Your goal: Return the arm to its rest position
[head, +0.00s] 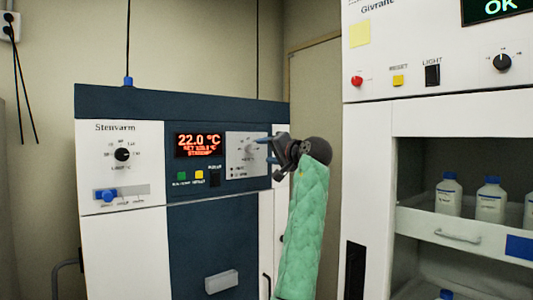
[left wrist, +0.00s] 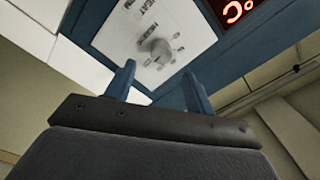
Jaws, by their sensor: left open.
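My left arm, in a green quilted sleeve (head: 304,230), rises in front of the dryer's right edge in the head view. My left gripper (head: 267,150) is at its top, with its blue fingers pointing left towards the grey dial panel (head: 238,158). In the left wrist view the gripper (left wrist: 159,70) is open, its two blue fingers apart with nothing between them. A round grey knob (left wrist: 160,49) on the pale panel shows beyond the fingertips, apart from them as far as I can tell. My right gripper is in neither view.
The Stenvarm dryer (head: 120,240) has a lit red display (head: 199,144) reading 22.0 °C. A white cabinet (head: 365,180) stands at the right, close to my arm, with bottles (head: 449,195) in an open drawer (head: 470,240).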

